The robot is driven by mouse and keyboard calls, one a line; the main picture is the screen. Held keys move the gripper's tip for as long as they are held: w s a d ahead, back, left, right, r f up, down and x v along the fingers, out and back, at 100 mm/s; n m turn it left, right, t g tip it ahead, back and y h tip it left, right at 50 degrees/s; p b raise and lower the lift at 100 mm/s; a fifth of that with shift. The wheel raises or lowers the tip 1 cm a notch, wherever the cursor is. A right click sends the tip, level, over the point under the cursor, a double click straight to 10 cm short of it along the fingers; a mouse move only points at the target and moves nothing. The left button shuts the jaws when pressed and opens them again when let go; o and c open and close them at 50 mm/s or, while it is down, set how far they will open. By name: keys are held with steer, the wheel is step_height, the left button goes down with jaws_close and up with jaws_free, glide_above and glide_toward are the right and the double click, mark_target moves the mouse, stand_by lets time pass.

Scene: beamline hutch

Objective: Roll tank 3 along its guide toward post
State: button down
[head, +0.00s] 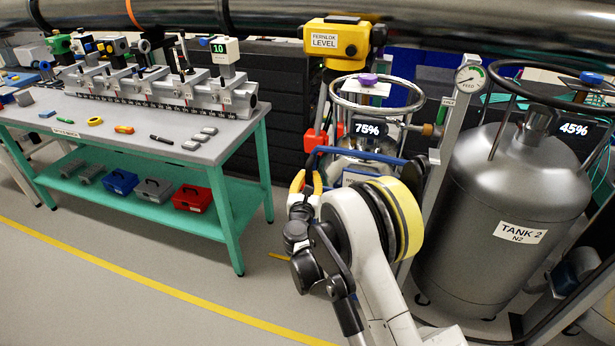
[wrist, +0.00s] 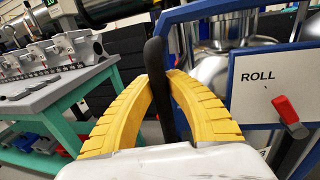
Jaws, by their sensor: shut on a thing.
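My gripper (head: 307,183) has yellow ribbed fingers. In the wrist view the fingers (wrist: 160,80) are closed around an upright black handle (wrist: 156,55). The handle stands left of a panel marked ROLL (wrist: 262,88), which carries a red lever (wrist: 288,112). A blue frame (head: 362,154) surrounds a silver tank (head: 352,170) with a 75% display, in the middle of the head view. My arm covers much of this tank, and I cannot read its name. No part is clearly marked as the post or the guide.
Tank 2 (head: 510,200), showing 45%, stands close on the right. A gauge post (head: 447,140) stands between the tanks. A workbench (head: 245,135) with green legs is on the left. A yellow floor line (head: 150,283) crosses open floor. A large pipe (head: 280,18) runs overhead.

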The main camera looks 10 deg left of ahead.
steer(key=shift+s+a, duration=0.1)
steer(key=shift+a, duration=0.1)
steer(key=c, duration=1.3)
jaws_free()
steer(key=shift+s, duration=0.15)
steer(key=s+d, duration=0.1)
steer(key=s, duration=0.6)
steer(key=shift+s, duration=0.15)
